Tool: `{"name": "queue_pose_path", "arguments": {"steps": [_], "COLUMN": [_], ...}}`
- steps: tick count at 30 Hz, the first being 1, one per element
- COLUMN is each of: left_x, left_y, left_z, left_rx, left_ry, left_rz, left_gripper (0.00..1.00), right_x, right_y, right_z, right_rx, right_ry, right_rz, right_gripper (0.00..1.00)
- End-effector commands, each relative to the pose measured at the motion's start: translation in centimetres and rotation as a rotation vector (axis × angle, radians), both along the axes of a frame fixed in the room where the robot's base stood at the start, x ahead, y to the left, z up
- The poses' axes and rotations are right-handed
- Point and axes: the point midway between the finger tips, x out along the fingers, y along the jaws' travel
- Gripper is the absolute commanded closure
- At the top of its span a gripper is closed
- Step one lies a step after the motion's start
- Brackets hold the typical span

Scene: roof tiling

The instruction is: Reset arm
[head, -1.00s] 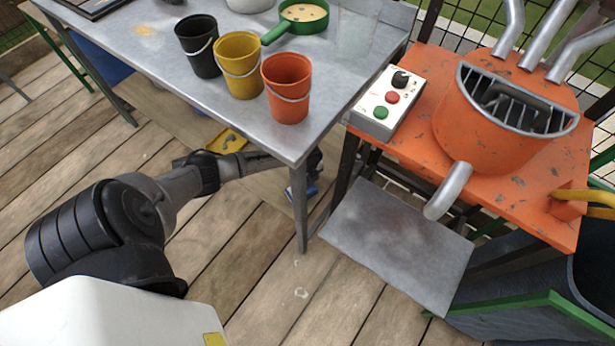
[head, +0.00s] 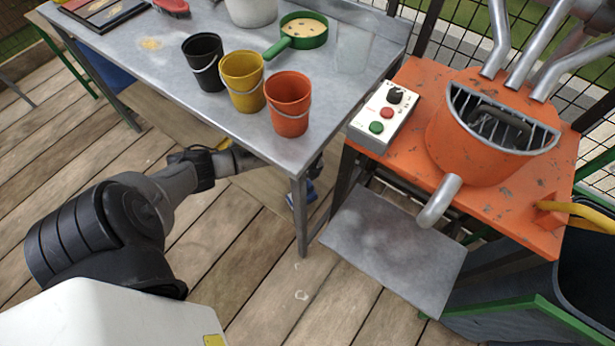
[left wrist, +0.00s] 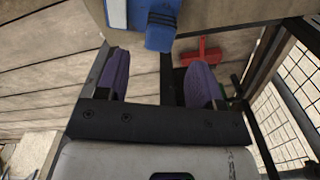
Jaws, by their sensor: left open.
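My left arm (head: 170,190) reaches from the left to beneath the metal table (head: 170,75). In the head view the table top and leg hide most of its gripper. In the left wrist view my left gripper (left wrist: 163,80) is open, with two purple pads apart and nothing between them. A blue object (left wrist: 155,25) lies beyond the fingertips, on or against a brown board (left wrist: 215,15); I cannot tell what it is. My right gripper is in neither view.
Black (head: 203,65), yellow (head: 243,82) and orange (head: 288,105) buckets stand on the table beside a green pan (head: 302,32). An orange machine (head: 480,145) with a control box (head: 384,115) stands right. A red object (left wrist: 201,52) lies beyond the gripper. Open plank floor (head: 250,270) lies in front.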

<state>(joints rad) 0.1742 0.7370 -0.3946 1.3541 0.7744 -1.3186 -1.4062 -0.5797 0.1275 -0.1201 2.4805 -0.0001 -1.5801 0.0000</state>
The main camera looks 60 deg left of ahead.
Motion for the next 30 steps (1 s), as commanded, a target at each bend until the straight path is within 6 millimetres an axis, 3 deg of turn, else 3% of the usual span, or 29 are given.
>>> {"name": "queue_pose_path", "arguments": {"steps": [6, 30], "left_x": [-0.03, -0.03], "left_y": [-0.01, 0.05], "left_z": [1.25, 1.25], "left_rx": [0.000, 0.001], "left_ry": [0.000, 0.000], "left_rz": [-0.001, 0.000], "left_gripper": [0.39, 0.39], "right_x": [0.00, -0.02], "right_y": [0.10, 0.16], "right_z": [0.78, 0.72], "right_rx": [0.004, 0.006], "right_ry": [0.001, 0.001], "right_rz": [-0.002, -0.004], "right_gripper": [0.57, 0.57]}}
